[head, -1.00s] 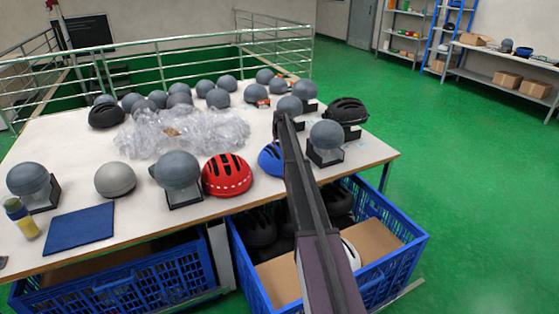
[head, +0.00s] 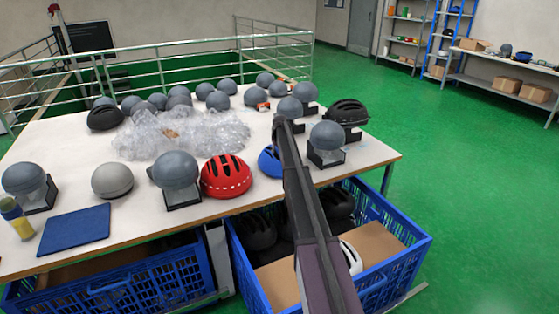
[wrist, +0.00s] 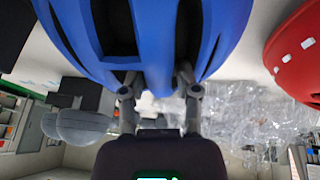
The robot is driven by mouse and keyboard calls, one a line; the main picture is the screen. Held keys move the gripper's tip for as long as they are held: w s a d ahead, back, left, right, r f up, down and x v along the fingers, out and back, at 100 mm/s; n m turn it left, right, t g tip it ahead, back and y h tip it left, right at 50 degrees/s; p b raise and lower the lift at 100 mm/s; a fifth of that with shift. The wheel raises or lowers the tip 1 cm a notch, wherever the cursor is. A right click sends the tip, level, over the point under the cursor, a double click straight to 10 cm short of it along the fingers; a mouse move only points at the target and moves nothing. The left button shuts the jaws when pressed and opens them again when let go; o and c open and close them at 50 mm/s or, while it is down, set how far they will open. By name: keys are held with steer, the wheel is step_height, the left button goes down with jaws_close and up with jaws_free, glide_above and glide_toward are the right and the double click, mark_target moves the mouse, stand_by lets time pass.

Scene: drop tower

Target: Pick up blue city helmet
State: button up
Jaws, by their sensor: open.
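The blue helmet (head: 268,160) lies on the white table, right of the red helmet (head: 226,176), and my arm covers its right part in the head view. In the wrist view the blue helmet (wrist: 215,28) fills the upper middle, very close, with dark vent slots showing. My gripper (wrist: 158,88) is open, with its two fingers spread apart at the helmet's near edge. The fingertips overlap the helmet in the picture; I cannot tell whether they touch it. Nothing shows clamped between them. My gripper's fingers cannot be made out in the head view.
The red helmet (wrist: 298,55) is close on the right in the wrist view. A grey headform on a stand (head: 327,142) and a black helmet (head: 347,112) stand right of my arm. Clear plastic wrap (head: 190,132) lies mid-table. A blue crate (head: 400,262) sits below the table edge.

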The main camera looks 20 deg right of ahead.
jaws_close()
steer(key=shift+r, duration=0.15)
step_height(320, 180, up, 2)
steer(key=shift+r+p, duration=0.1)
steer(key=shift+p, duration=1.15)
steer(key=shift+r+p, duration=0.8)
steer(key=shift+p, duration=0.05)
steer(key=s, duration=1.6)
steer(key=shift+a+r+p, duration=0.35)
steer(key=shift+r+p, duration=0.05)
steer(key=shift+r, duration=0.05)
steer(key=shift+s, duration=0.1)
